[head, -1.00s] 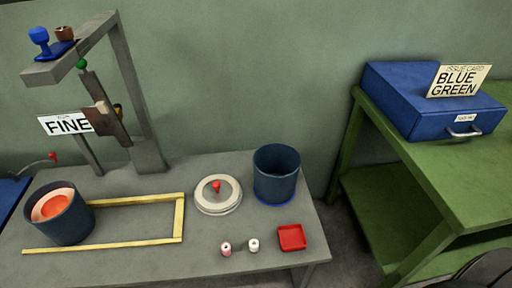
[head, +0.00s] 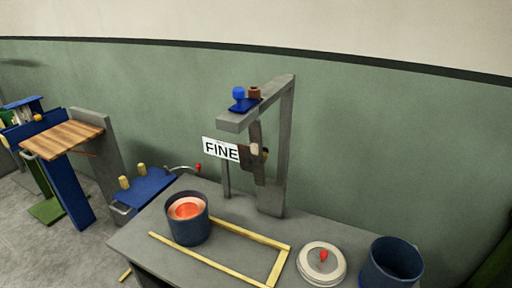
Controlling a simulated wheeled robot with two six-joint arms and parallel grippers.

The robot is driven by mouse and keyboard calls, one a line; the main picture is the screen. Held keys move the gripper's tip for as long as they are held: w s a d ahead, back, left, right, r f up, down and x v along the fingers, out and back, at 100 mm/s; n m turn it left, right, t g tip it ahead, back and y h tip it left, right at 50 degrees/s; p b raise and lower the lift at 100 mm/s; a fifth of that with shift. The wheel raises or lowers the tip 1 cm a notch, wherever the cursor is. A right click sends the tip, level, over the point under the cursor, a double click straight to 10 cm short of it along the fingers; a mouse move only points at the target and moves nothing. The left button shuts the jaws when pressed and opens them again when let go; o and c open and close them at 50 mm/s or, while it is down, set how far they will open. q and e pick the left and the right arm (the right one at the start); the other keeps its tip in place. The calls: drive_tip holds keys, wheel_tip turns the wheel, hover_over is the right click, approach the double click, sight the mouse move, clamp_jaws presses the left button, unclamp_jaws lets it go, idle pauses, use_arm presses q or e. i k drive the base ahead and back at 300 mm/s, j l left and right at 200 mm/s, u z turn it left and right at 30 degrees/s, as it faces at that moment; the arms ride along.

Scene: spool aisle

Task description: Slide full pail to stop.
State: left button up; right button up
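A dark blue pail (head: 188,228) with orange-red contents stands upright on the grey table (head: 150,240). It is at the open left end of a yellow rail frame (head: 278,262), whose closed crosspiece lies at the right. The pail is well apart from that crosspiece. A second dark blue pail (head: 392,266) stands at the table's right and looks empty. Neither of my grippers is in view.
A round white lid (head: 321,264) with a red knob lies between the crosspiece and the empty pail. A grey post frame with a FINE sign (head: 220,149) stands behind the rails. A blue bench (head: 144,193) and a wooden-topped stand (head: 62,141) are at the left.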

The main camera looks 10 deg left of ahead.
sight(187, 212)
drive_tip(key=z, duration=0.2)
drive_tip(key=j+z, duration=0.35)
drive_tip(key=k+j+z, duration=0.1)
drive_tip(key=j+z, duration=0.25)
drive_tip(key=k+j+z, duration=0.15)
drive_tip(key=j+z, duration=0.2)
drive_tip(key=j, duration=0.15)
